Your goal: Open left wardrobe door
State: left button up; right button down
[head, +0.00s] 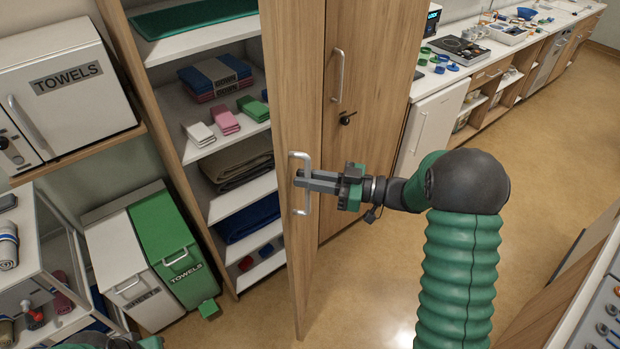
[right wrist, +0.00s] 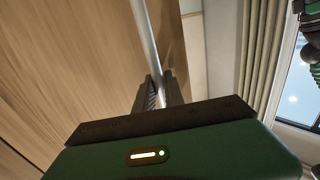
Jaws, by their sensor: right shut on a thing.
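The left wardrobe door (head: 292,100) stands swung open, seen nearly edge-on in the head view. The shelves behind it show on its left. My right gripper (head: 303,181) is shut on the door's upright metal handle (head: 306,206). In the right wrist view the fingers (right wrist: 155,92) close around the handle bar (right wrist: 144,40), with the wood door face (right wrist: 70,60) beside it. The right wardrobe door (head: 365,90) is closed, with its own handle (head: 338,76) and a dark key in the lock. My left gripper is not visible; a green and black part of mine shows at the bottom left.
Wardrobe shelves (head: 240,199) hold folded cloths and towels. A green towels bin (head: 168,240) and a white bin (head: 125,262) stand left of the wardrobe. A white trolley (head: 40,285) is at lower left. A counter (head: 480,70) runs along the right; the floor between is clear.

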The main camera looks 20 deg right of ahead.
jog(key=shift+w, duration=0.1)
jog(key=c, duration=1.4)
grip_release()
jog(key=shift+c, duration=0.2)
jog(key=shift+d, duration=0.25)
jog(key=b+v, duration=0.4)
jog(key=v, duration=1.3)
jog(key=shift+a, duration=0.2)
